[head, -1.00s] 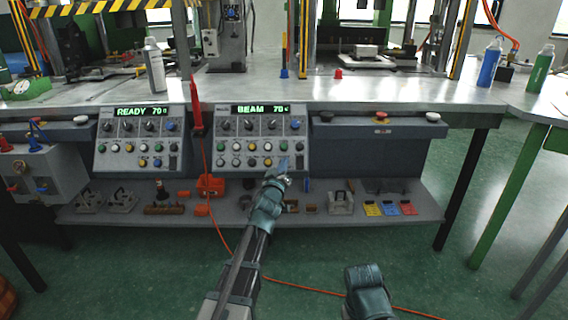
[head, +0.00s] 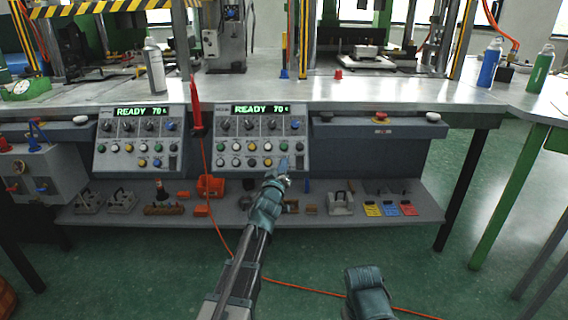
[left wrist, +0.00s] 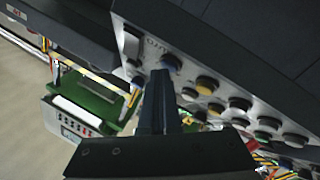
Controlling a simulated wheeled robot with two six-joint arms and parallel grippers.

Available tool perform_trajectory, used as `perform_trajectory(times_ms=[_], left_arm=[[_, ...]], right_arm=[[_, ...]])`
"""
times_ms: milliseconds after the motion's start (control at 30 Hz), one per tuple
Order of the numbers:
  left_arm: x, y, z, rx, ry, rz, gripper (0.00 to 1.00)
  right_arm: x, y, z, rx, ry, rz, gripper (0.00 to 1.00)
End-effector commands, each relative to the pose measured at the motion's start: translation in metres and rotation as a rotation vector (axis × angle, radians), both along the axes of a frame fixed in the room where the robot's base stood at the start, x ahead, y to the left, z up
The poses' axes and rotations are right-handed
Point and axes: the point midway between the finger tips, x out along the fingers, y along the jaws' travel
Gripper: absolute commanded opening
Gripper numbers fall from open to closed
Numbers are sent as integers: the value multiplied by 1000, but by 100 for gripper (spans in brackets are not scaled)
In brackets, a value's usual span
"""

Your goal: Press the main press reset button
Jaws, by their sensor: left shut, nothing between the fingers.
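The right-hand control panel (head: 262,135) under the table edge has a lit display (head: 262,109) reading "READY 70", with knobs and rows of coloured buttons below. My left gripper (head: 284,166) is shut and empty at the panel's lower right. I cannot tell whether the tips touch the button. No legible label marks the reset button.
A similar panel (head: 139,137) on the left also reads "READY 70". A red probe-like tool (head: 196,105) hangs between the panels with an orange cord. A dark box with a red knob (head: 380,118) is to the right. The shelf below holds several small parts.

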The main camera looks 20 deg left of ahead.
Motion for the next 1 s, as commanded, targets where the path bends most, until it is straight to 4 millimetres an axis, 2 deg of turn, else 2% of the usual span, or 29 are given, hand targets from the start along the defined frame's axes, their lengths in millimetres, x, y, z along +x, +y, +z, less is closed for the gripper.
perform_trajectory(times_ms=[433,767,1000], left_arm=[[-12,-4,11,0,0,0,0],[-12,-4,11,0,0,0,0],[-27,-8,25,-1,0,0,0]], right_arm=[[0,0,11,0,0,0,0],[0,0,11,0,0,0,0],[0,0,26,0,0,0,0]])
